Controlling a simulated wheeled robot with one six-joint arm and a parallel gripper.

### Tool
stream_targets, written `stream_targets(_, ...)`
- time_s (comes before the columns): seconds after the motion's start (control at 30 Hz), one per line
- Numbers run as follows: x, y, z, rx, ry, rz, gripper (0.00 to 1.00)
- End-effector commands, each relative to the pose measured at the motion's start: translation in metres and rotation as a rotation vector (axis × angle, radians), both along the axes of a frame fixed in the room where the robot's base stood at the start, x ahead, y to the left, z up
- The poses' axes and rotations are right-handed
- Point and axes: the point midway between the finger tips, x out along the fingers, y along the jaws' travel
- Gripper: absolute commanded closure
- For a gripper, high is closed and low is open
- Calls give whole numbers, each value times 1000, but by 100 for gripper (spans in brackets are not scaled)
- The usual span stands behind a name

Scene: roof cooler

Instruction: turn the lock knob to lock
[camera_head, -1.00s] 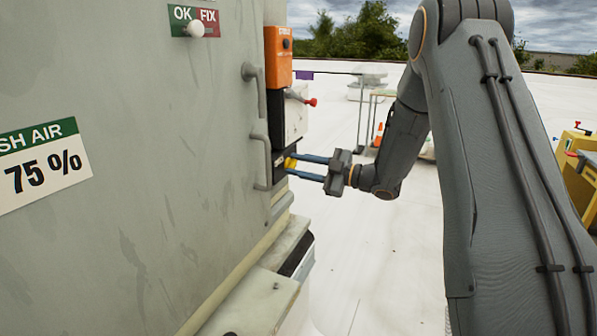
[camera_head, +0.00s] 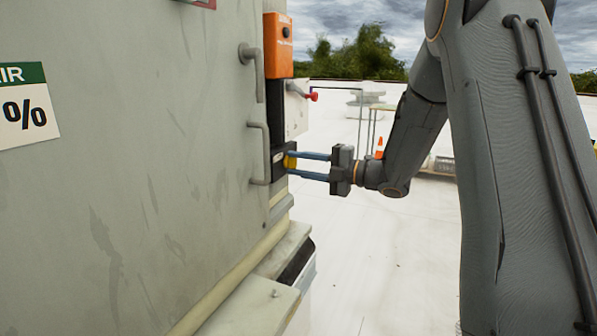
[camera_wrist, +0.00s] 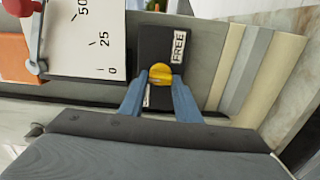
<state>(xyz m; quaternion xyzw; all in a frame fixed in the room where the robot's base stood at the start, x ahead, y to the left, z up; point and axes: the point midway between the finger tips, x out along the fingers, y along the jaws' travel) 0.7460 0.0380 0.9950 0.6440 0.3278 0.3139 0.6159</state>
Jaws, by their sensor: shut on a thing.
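The lock knob is yellow and sits on a black plate on the side of the grey cooler cabinet. The yellow knob (camera_head: 290,161) shows between my fingertips in the head view, and as a round yellow top (camera_wrist: 160,74) in the wrist view. My gripper (camera_head: 297,163) reaches it from the right with two blue fingers, shut on the knob. In the wrist view my gripper (camera_wrist: 160,85) has one finger on each side of it. The black plate (camera_wrist: 157,43) carries a white "FREE" label; a second label near the left finger is mostly hidden.
Above the plate are an orange box (camera_head: 278,46) and a white dial panel with a red-tipped lever (camera_head: 313,96). Bar handles (camera_head: 259,152) stick out from the cabinet front at left. A ledge (camera_head: 240,306) juts out below.

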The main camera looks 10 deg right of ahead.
Motion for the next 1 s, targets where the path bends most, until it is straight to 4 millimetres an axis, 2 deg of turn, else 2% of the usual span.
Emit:
stream_targets(0.73,0,0,-1,-52,-68,1,92)
stream_targets(0.77,0,0,-1,-52,-68,1,65)
stream_targets(0.8,0,0,-1,-52,-68,1,58)
stream_targets(0.87,0,0,-1,-51,-68,0,52)
stream_targets(1.0,0,0,-1,-50,-67,0,52)
